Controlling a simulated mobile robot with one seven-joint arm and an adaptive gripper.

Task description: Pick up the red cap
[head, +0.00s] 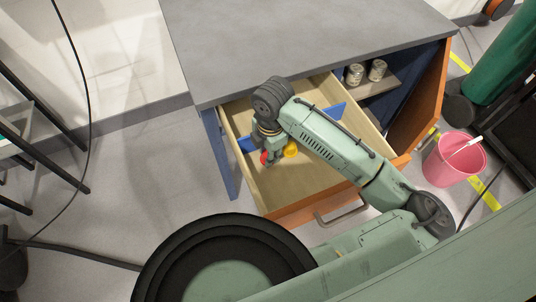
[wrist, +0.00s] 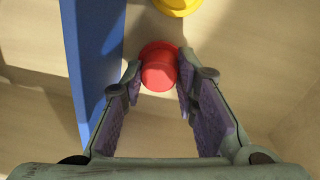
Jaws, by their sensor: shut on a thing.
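The red cap (wrist: 159,68) is between the fingertips of my gripper (wrist: 158,80) in the wrist view, with both tips against its sides. My gripper is shut on it. In the head view the red cap (head: 264,157) shows just left of my gripper (head: 270,157), inside the open drawer. I cannot tell whether the cap touches the drawer floor.
A yellow round thing (wrist: 178,5) lies close beyond the cap; it also shows in the head view (head: 291,149). A blue divider (wrist: 92,60) stands close on the left. The drawer floor (head: 300,190) is clear towards the front. A pink bucket (head: 453,160) stands outside, right.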

